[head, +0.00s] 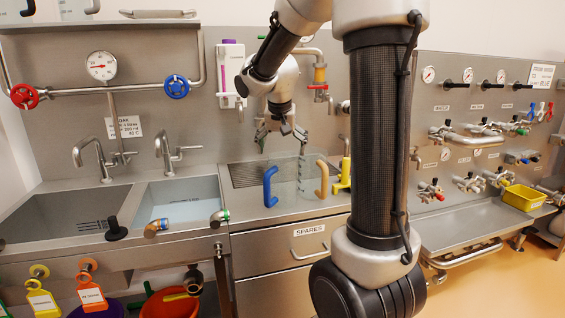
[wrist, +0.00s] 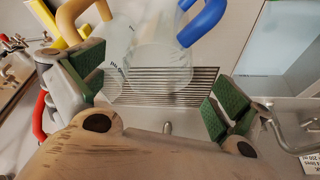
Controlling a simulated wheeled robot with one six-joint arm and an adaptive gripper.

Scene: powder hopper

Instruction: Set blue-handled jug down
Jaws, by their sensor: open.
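The blue-handled jug (head: 270,186) is clear and stands upright on the steel counter by the drain grating. Its blue handle points left in the head view. In the wrist view the clear jug (wrist: 163,62) shows with its blue handle at the upper right. My gripper (head: 281,137) is open above and behind the jug. In the wrist view its green-padded fingers (wrist: 157,88) are spread wide with nothing held between them; the jug appears beyond them. A tan-handled clear jug (head: 321,180) stands close beside it on the right.
A yellow-handled item (head: 344,174) stands right of the jugs. The slotted drain grating (head: 250,172) lies behind them. A sink with pale blue water (head: 180,198) is to the left. Wall taps and the red and blue valve wheels (head: 176,87) stick out behind.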

